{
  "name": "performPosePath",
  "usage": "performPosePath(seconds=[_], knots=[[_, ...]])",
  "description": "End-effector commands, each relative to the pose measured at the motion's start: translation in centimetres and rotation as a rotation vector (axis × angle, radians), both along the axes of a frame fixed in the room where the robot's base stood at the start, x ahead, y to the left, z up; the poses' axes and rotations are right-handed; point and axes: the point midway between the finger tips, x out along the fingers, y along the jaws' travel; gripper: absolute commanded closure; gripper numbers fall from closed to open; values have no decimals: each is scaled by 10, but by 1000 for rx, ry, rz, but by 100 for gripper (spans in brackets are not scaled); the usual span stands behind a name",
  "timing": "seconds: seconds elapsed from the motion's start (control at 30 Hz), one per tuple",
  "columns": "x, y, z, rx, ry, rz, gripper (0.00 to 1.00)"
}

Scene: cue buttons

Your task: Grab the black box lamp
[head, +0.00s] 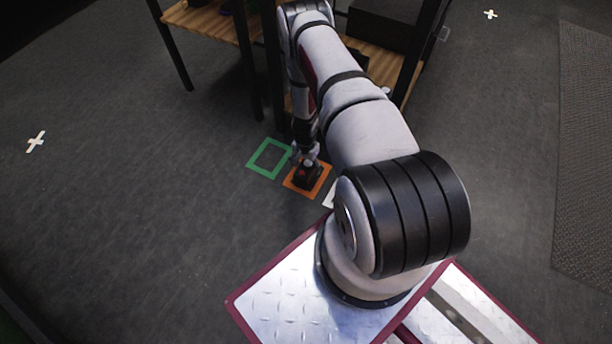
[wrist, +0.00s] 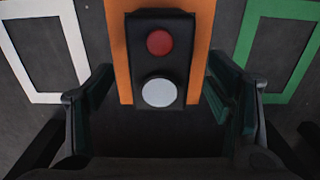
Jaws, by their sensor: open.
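The black box lamp (wrist: 160,122) lies inside the orange floor square in the wrist view, with a red round light at the top and a white round one below. In the head view the lamp (head: 307,175) is a small dark block with a reddish spot. My gripper (wrist: 160,112) is open, with one finger on each side of the lamp's lower part. A dark gap shows between each finger and the lamp. In the head view my gripper (head: 307,157) is low over the lamp and partly covers it.
The orange square (head: 318,190) surrounds the lamp. A green square (head: 256,159) is to its left and a white one (head: 329,196), partly hidden by my arm, to its right. A wooden shelf (head: 215,22) with black posts stands behind.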

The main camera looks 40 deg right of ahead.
Motion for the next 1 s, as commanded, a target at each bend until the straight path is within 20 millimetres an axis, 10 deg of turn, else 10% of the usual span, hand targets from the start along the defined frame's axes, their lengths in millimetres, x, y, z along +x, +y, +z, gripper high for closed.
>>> performPosePath(seconds=[0.37,0.7,1.0], knots=[[0,0,-20,0,0,1,27],[0,0,-20,0,0,1,98],[1,-1,-18,-1,-1,0,98]])
